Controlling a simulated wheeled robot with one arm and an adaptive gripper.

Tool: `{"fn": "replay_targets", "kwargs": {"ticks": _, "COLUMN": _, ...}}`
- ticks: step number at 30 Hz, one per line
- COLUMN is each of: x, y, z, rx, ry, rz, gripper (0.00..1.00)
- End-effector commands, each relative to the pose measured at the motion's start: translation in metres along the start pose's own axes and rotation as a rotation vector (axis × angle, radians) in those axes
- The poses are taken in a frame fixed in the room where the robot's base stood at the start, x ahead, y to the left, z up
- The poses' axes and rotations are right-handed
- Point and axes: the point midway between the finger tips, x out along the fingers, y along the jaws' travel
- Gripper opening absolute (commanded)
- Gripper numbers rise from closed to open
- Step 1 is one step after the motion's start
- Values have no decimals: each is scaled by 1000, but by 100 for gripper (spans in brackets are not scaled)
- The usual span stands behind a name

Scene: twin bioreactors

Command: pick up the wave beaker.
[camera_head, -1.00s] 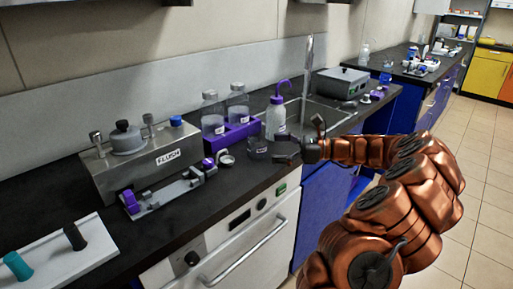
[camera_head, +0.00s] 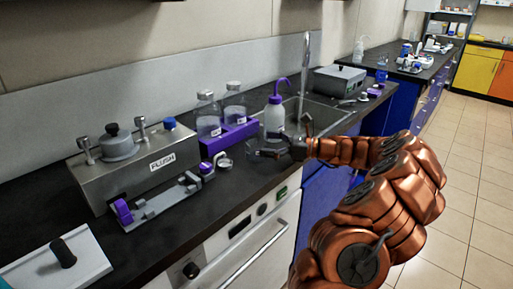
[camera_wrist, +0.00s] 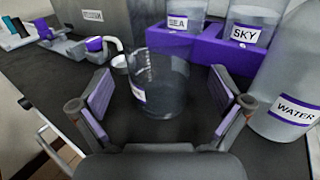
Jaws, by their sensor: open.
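The clear beaker (camera_wrist: 163,85) stands upright on the dark counter, with a purple-edged label partly turned away on its left side; I cannot read the label. My gripper (camera_wrist: 161,92) is open, its two purple-padded fingers on either side of the beaker, with a visible gap at each side. In the head view my gripper (camera_head: 268,148) overlaps the beaker (camera_head: 252,147) from the right and hides part of it.
A purple rack (camera_head: 232,136) with bottles labelled SEA and SKY in the wrist view stands behind. The WATER wash bottle (camera_head: 274,120) is close at right, by the sink (camera_head: 325,118). A FLUSH device (camera_head: 140,170) stands at left.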

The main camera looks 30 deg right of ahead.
Motion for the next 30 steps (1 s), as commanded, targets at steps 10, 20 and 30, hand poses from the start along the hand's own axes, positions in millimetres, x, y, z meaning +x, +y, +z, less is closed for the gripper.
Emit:
{"fn": "replay_targets", "kwargs": {"ticks": 10, "x": 32, "y": 0, "z": -1, "rx": 2, "ry": -1, "rz": 0, "gripper": 100}}
{"fn": "replay_targets", "kwargs": {"ticks": 20, "x": 32, "y": 0, "z": -1, "rx": 1, "ry": 0, "rz": -1, "gripper": 79}}
{"fn": "replay_targets", "kwargs": {"ticks": 30, "x": 32, "y": 0, "z": -1, "rx": 1, "ry": 0, "rz": 0, "gripper": 43}}
